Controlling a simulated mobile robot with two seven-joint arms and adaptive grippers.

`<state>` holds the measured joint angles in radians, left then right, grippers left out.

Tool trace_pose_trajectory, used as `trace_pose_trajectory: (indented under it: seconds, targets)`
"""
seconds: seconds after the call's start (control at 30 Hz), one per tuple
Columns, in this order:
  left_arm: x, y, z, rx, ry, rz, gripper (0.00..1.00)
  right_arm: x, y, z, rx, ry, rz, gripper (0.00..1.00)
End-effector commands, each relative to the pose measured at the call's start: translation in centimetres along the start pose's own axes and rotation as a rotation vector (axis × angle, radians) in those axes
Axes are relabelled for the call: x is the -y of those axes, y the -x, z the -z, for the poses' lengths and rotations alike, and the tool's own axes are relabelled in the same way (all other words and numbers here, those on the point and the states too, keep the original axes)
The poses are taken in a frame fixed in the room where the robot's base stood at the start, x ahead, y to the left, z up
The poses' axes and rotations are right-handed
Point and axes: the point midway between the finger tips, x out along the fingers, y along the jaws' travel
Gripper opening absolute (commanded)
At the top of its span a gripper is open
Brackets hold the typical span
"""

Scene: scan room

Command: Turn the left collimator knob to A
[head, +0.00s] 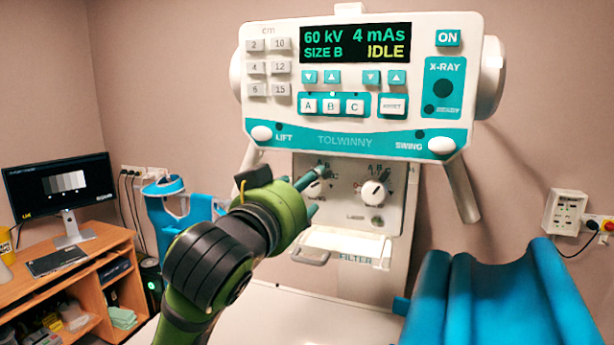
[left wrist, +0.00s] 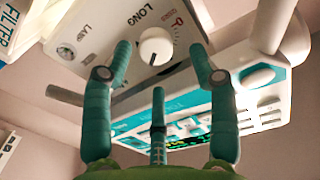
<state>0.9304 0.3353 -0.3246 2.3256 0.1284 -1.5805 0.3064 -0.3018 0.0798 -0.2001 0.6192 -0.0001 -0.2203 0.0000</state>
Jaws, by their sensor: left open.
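The left collimator knob (head: 314,187) is white and round on the pale panel under the console. In the head view my left gripper partly covers it and its scale. In the left wrist view the knob (left wrist: 156,46) shows near the word LONG, between two green fingertips, with a third finger below. My left gripper (head: 316,192) is open, its fingers (left wrist: 159,60) reaching toward the knob; contact cannot be told. The knob's pointer setting is not clear. The right knob (head: 373,193) is white with a dark mark, with A, B, C lettering above it. My right gripper is out of view.
The console (head: 360,85) overhangs the knobs; its screen reads 60 kV, 4 mAs, SIZE B, IDLE. A filter tray (head: 345,245) juts out below. A blue padded support (head: 500,295) stands at right. A wooden desk with a monitor (head: 60,188) is at left.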

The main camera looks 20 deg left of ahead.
Motion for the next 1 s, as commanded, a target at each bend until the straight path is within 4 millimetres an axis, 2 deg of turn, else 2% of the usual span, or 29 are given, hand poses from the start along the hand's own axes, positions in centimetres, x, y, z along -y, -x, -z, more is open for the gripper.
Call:
trace_pose_trajectory:
  seconds: [0.03, 0.2, 0.47, 0.5, 0.57, 0.6, 1.0]
  targets:
    - [0.0, -0.7, 0.2, 0.005, 0.0, 0.0, 0.59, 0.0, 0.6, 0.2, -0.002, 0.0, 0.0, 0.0]
    - [0.0, -1.8, 0.0, 0.004, 0.0, 0.0, 0.59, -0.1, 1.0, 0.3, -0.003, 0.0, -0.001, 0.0]
    - [0.0, -1.9, -0.1, 0.001, 0.0, 0.0, 0.59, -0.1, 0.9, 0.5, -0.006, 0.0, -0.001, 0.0]
    - [0.0, -1.9, -0.1, 0.001, 0.0, 0.0, 0.43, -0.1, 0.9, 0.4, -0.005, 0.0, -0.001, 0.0]
    - [0.0, -1.9, -0.1, 0.001, 0.0, 0.0, 0.19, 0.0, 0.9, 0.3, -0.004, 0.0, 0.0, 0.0]
    - [0.0, -1.9, -0.1, 0.001, 0.0, 0.0, 0.04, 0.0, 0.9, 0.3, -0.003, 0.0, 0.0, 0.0]
    - [0.1, -1.9, 0.2, -0.006, 0.004, 0.003, 0.03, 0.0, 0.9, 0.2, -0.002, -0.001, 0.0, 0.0]
